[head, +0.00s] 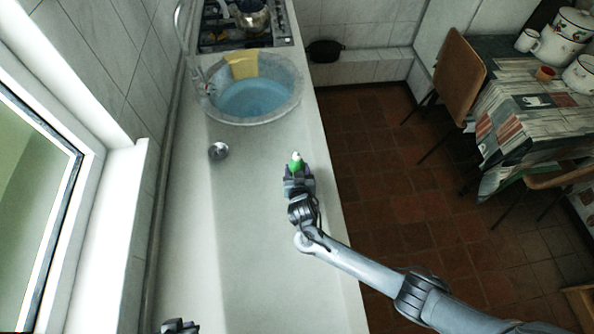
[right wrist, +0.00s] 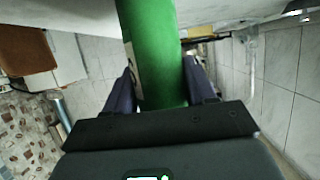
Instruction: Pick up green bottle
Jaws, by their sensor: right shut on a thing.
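The green bottle (head: 296,165) with a white cap is at the right side of the counter, below the sink in the head view. My right gripper (head: 298,178) is shut on it. In the right wrist view the green bottle (right wrist: 152,50) stands between the two dark fingers of my right gripper (right wrist: 160,88). Its lower part is hidden, and I cannot tell whether it touches the counter. Only a small part of my left gripper (head: 180,326) shows at the bottom edge of the head view; its fingers cannot be made out.
A round sink (head: 255,112) with blue water and a yellow cloth (head: 242,64) lies up the counter. A small metal bowl (head: 219,151) stands left of the bottle. The counter (head: 270,260) below is clear. A table (head: 540,110) with enamel pots is at the right.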

